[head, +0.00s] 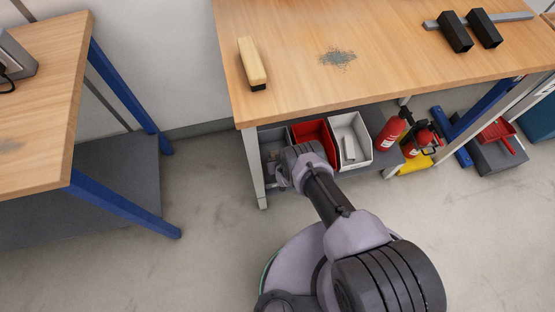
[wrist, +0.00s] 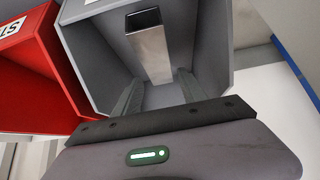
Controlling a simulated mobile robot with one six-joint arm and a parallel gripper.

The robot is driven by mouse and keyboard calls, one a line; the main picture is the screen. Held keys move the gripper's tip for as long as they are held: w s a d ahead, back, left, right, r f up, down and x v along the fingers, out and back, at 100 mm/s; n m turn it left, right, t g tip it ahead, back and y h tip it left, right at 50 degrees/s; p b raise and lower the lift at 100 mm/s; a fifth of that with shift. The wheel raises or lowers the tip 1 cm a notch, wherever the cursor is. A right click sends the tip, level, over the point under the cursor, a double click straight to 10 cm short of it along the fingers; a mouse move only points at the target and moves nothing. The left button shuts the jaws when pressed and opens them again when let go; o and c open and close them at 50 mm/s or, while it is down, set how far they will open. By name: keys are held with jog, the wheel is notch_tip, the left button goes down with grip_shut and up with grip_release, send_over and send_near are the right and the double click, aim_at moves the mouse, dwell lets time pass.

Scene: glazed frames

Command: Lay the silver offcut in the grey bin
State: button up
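The grey bin (wrist: 88,45) fills the upper middle of the wrist view. In the head view the grey bin (head: 270,133) is at the left of the bin row under the workbench, partly hidden by my arm. The silver offcut (wrist: 151,55), a square hollow metal piece with a dark open end, is inside the grey bin. My gripper (wrist: 161,75) reaches into the bin with its two fingers apart, one on either side of the offcut's near end. Narrow gaps seem to show between fingers and offcut. The offcut's contact with the bin floor is unclear.
A red bin (head: 313,132) and a white bin (head: 360,124) holding a pale piece stand beside the grey bin. The workbench top (head: 300,90) is above, with a brush (head: 251,62). Fire extinguishers (head: 391,132) stand at the right. Floor at left is clear.

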jog(key=shift+o, duration=0.2)
jog(key=p+v, duration=0.8)
jog(key=v, duration=0.5)
jog(key=shift+w+r, duration=0.2)
jog(key=shift+w, duration=0.15)
